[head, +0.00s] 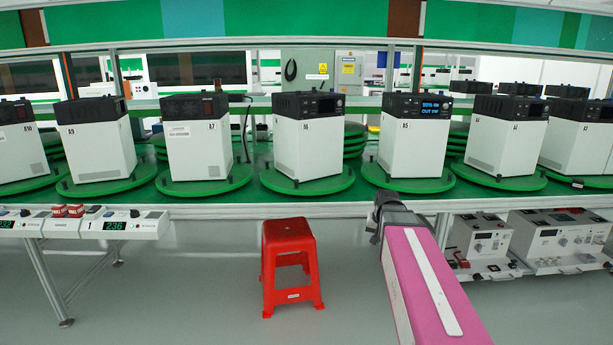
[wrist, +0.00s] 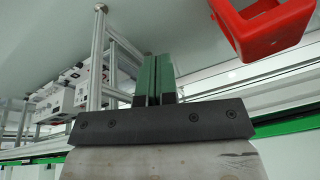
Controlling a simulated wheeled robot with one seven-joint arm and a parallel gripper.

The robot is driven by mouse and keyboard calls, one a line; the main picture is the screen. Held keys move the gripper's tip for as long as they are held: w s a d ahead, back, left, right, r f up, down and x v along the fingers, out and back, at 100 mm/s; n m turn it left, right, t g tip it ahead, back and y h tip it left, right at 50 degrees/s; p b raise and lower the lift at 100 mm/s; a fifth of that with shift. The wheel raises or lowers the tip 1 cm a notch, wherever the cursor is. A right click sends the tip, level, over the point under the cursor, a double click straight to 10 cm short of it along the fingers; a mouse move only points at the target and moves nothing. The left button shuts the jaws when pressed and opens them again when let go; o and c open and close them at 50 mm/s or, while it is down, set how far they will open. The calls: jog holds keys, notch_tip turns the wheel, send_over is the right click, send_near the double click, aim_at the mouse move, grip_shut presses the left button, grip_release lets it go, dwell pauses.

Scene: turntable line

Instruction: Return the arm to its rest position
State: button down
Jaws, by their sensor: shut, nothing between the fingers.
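My gripper (wrist: 157,62) shows in the wrist view with its two green fingers side by side and shut, with nothing between them. In the head view my pink arm reaches forward from the lower right, and its dark end is in front of the bench edge, right of the stool. The gripper's fingers cannot be made out there.
A red stool (head: 290,262) stands on the floor left of my arm; it also shows in the wrist view (wrist: 262,28). White units on green turntables (head: 300,183) line the bench. Power supplies (head: 560,240) sit on a lower shelf at right.

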jog(key=s+a+f+n+g, duration=0.1)
jog(key=s+a+f, duration=0.2)
jog(key=s+f, duration=0.4)
jog(key=s+a+f+n+g, duration=0.2)
jog(key=s+a+f, duration=0.1)
jog(key=s+f, duration=0.5)
jog(key=shift+s+a+f, duration=0.25)
jog(key=shift+s+a, duration=0.05)
jog(key=shift+a, duration=0.05)
dwell(0.6)
